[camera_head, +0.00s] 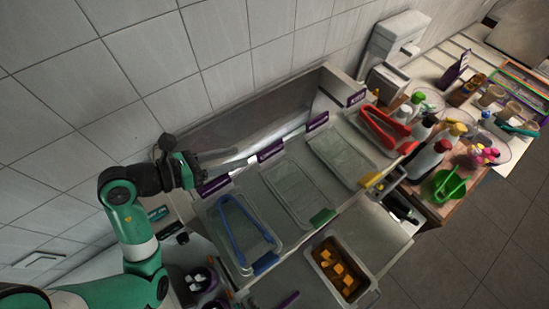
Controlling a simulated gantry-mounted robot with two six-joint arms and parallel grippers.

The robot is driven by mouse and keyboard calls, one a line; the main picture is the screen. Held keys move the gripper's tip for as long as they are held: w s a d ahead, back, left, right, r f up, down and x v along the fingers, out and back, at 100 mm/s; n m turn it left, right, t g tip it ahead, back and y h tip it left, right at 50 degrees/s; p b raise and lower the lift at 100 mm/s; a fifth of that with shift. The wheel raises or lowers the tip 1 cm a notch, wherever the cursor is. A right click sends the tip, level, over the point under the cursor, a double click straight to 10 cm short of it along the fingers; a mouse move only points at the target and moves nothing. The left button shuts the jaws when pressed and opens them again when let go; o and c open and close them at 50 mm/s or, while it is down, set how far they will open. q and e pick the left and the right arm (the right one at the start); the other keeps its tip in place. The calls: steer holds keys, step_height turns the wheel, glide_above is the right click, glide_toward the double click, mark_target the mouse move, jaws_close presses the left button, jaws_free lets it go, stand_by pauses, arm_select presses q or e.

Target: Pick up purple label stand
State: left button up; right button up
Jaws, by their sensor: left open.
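Several purple label stands line the back edge of the topping containers. The nearest purple label stand (215,185) is close below and right of my left gripper. A second purple label stand (271,151), a third purple label stand (317,121) and another purple label stand (356,97) run up to the right. My left gripper (200,169) is open above the back left of the counter. I see nothing held in it, though its fingertips are small and dark. My right gripper is out of view.
Blue tongs (236,227) lie on the left lidded container, and red tongs (382,128) lie at the far right one. A container of orange cubes (322,257) stands in front. Bottles and a green bowl (449,187) crowd the right. A tiled wall rises behind.

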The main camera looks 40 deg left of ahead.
mark_target(266, 148)
arm_select(q)
steer(key=x, duration=0.5)
steer(key=shift+w+d, duration=0.15)
steer(key=shift+w, duration=0.15)
steer(key=shift+x, duration=3)
jaws_close()
